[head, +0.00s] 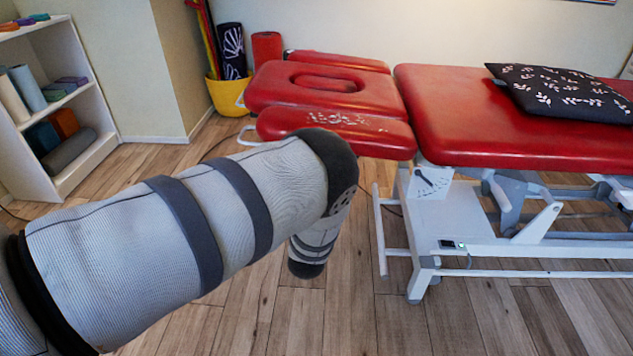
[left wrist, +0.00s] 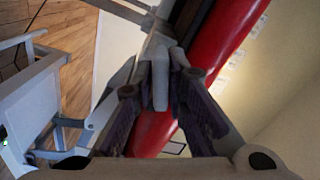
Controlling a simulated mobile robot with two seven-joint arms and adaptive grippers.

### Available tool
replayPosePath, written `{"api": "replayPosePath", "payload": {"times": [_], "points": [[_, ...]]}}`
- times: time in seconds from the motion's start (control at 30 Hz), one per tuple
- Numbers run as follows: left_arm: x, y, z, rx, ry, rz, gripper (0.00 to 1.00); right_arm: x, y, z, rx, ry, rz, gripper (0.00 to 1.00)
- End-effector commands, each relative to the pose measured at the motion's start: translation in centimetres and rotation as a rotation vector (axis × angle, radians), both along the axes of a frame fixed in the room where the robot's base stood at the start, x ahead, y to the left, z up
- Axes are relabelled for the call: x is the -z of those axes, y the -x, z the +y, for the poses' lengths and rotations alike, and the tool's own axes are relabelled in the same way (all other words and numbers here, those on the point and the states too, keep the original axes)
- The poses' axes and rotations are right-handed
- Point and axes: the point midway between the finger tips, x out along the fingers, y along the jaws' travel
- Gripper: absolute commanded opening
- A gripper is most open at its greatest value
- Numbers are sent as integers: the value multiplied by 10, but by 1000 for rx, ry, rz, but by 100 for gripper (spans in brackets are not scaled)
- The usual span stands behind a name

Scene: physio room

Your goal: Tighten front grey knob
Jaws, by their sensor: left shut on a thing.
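In the left wrist view my left gripper (left wrist: 162,72) is shut on a narrow grey piece, which I take to be the front grey knob (left wrist: 160,90). The knob sits between the two fingers, close to grey metal parts under a red cushion (left wrist: 153,132). In the head view my left arm reaches towards the head end of the red treatment table (head: 460,110). That arm hides the left gripper there, and I cannot make out the knob in this view. My right gripper is in neither view.
The table's white frame (head: 440,212) stands on the wooden floor just right of my left arm. A black patterned pillow (head: 565,92) lies on the table. A white shelf (head: 80,45) stands at left, and a yellow bucket (head: 228,97) at the back wall.

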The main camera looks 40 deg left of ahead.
Motion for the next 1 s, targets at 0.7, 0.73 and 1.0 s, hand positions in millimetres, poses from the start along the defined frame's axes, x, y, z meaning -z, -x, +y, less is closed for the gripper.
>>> {"api": "replayPosePath", "payload": {"times": [0.7, 0.73, 1.0], "points": [[0, 1, 1, -3, -356, 218, 0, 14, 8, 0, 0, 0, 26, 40], [0, 1, 1, -4, -361, 221, 0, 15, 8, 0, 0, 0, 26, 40], [-1, 1, 1, -4, -378, 231, 0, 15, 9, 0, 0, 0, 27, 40]]}}
